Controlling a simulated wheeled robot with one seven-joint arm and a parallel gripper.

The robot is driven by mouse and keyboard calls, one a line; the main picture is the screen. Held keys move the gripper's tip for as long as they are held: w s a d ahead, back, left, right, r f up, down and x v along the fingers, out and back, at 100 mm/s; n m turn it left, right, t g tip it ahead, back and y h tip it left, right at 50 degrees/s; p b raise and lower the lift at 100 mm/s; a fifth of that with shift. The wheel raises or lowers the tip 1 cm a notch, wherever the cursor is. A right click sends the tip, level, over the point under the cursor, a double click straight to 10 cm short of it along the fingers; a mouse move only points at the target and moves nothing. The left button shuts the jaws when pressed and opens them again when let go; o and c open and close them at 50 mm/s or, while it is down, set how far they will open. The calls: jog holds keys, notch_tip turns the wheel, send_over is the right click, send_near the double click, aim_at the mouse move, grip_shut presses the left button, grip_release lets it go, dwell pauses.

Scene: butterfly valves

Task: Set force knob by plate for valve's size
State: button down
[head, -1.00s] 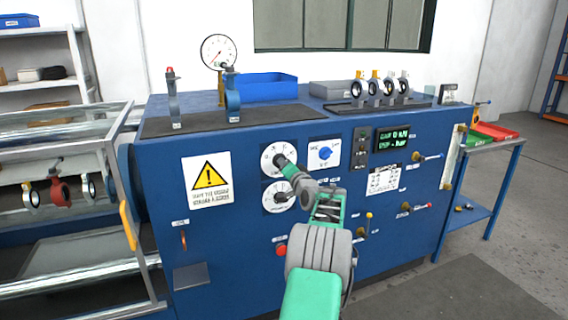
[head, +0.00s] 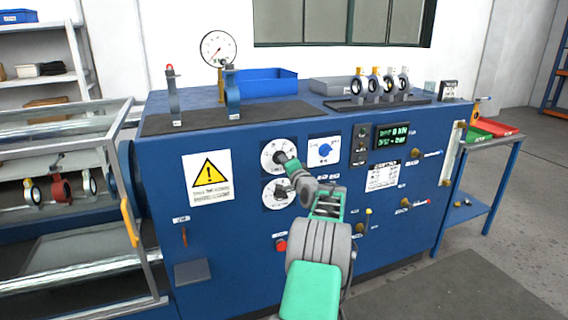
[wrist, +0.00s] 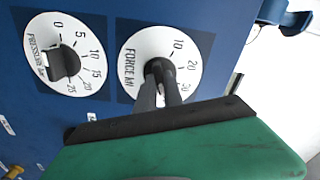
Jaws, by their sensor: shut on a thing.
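The white force dial (head: 268,149) is the upper one on the blue panel's front. In the wrist view the force dial (wrist: 130,45) shows the marks 10, 20 and 30. My gripper (wrist: 160,80) is shut on its dark force knob (wrist: 158,66); the fingers hide most of it, so its exact setting cannot be told. In the head view my gripper (head: 283,159) reaches the upper dial from the lower right. A white printed plate (head: 383,176) is on the panel to the right; its text is too small to read.
The pressure dial (head: 272,203) with its dark knob (wrist: 65,64) sits just below the force dial. Several small valves (head: 374,85) stand on top. A red button (head: 281,245) is lower down.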

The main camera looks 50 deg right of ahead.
jog(key=c, duration=1.5)
grip_release()
jog(key=shift+o, duration=0.2)
jog(key=v, duration=0.7)
jog(key=shift+s+a, duration=0.2)
jog(key=shift+s, duration=0.05)
